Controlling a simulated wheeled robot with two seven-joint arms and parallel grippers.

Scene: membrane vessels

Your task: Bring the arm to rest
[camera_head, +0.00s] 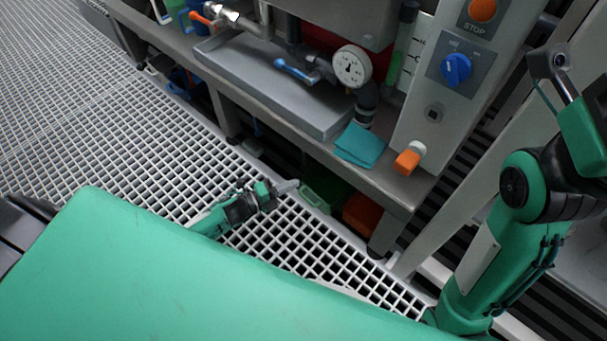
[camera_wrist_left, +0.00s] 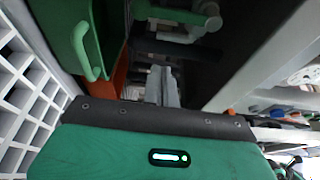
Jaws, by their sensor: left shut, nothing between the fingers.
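My left gripper (camera_head: 287,187) is low in front of the bench in the head view, above the white floor grating. Its fingers are together with nothing between them. The closed fingers also show in the left wrist view (camera_wrist_left: 162,88), close to the bins under the bench. My right arm (camera_head: 530,190) stands bent at the right of the head view; its gripper cannot be made out.
The bench (camera_head: 385,185) carries a grey tray (camera_head: 275,85), a pressure gauge (camera_head: 352,66), a teal cloth (camera_head: 360,145) and an orange-and-white object (camera_head: 408,158). A green bin (camera_head: 325,190) and an orange bin (camera_head: 362,214) sit beneath. Open grating (camera_head: 90,110) lies left.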

